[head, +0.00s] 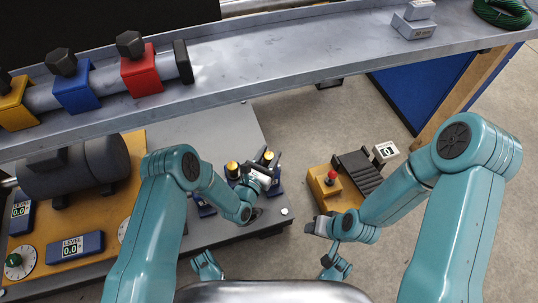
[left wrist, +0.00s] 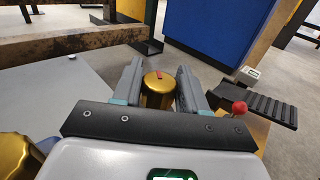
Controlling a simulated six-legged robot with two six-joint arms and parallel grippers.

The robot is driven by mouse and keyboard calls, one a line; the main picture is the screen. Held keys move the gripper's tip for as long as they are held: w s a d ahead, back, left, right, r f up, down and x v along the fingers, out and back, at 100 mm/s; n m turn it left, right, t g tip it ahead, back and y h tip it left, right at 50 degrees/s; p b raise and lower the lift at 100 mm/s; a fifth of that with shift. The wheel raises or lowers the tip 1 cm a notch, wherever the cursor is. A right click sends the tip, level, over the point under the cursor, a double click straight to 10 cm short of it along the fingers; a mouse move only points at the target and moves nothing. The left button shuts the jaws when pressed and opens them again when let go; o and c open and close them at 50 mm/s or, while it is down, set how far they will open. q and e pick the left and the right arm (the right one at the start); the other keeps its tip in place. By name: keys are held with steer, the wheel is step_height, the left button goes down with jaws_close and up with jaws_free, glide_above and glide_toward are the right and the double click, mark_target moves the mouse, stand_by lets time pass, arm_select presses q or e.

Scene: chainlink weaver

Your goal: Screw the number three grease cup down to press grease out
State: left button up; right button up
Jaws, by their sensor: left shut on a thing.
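A gold grease cup with a red mark on its top (left wrist: 158,90) stands between the two fingers of my left gripper (left wrist: 158,88), which is shut on it. In the head view this cup (head: 268,156) shows between the fingertips at the right end of a row of blue blocks. A second gold cup (head: 232,167) stands just left of it, and a gold cup also shows at the lower left of the left wrist view (left wrist: 18,155). No number is readable on the cups. My right gripper (head: 319,226) hangs over the floor, apart from the cups; its finger gap is unclear.
A grey bench (head: 210,135) carries the blue blocks and a level display (head: 75,247). A grey shelf (head: 290,52) with yellow, blue and red clamps crosses above. A yellow box with a red knob (head: 331,177) and a black ribbed pedal (head: 358,170) are at the right.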

arm_select(q)
steer(key=shift+m+h, duration=0.3)
steer(key=shift+h, duration=0.1)
steer(key=o, duration=0.9)
steer(key=shift+s, duration=0.1)
